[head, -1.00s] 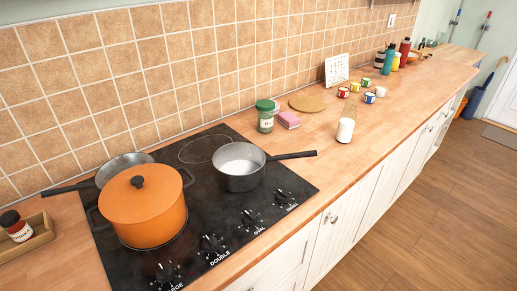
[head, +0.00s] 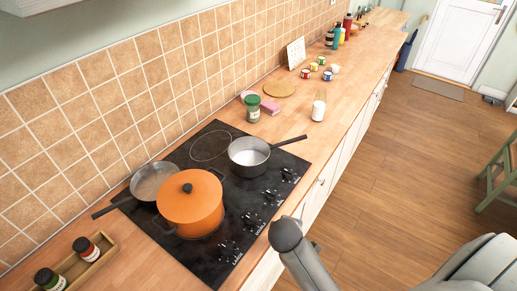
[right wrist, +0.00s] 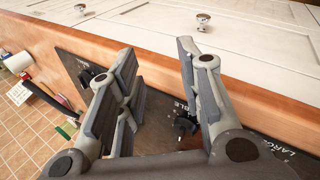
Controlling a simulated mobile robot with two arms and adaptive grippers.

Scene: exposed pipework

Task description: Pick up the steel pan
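A grey metal saucepan (head: 249,155) with a pale inside stands on the black hob in the head view, its dark handle (head: 289,141) pointing right over the counter. A shallow grey frying pan (head: 152,180) sits at the back left, partly hidden by an orange pot (head: 190,205). In the right wrist view, my right gripper (right wrist: 157,52) is open and empty above the hob's front edge and knobs. A dark bar, seemingly the saucepan handle (right wrist: 48,97), shows at the left there, apart from the fingers. My left gripper is not in view.
The hob (head: 223,222) has knobs along its front. A spice tray (head: 96,262) is at the left. Floor at the right is mostly clear.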

